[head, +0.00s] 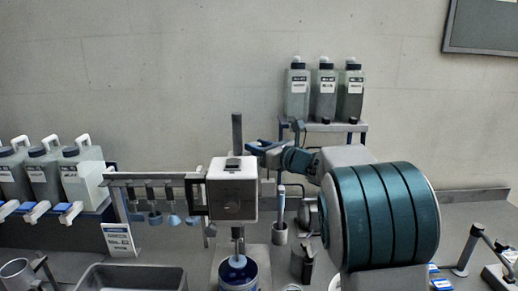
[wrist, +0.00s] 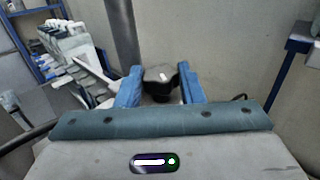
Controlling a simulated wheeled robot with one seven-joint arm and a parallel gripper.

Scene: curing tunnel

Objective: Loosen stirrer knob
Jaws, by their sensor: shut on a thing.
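The stirrer (head: 232,188) is a white box-shaped head on a grey upright post (head: 237,133) in the middle of the head view. Its shaft goes down into a blue container (head: 238,272). My gripper (head: 262,148) is behind and right of the stirrer head, at the height of its top. In the wrist view the two blue fingers (wrist: 160,90) are closed on the sides of a dark knob (wrist: 161,76) with a small white mark on its top. The post (wrist: 122,32) rises just beyond it. The knob is hidden in the head view.
A shelf (head: 322,127) with several grey bottles stands behind my arm. A rack (head: 154,178) with hanging stirrer tools is left of the stirrer, with jugs (head: 82,175) farther left. A metal tray (head: 130,280) is at the front left. A holder (head: 280,234) stands right of the stirrer.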

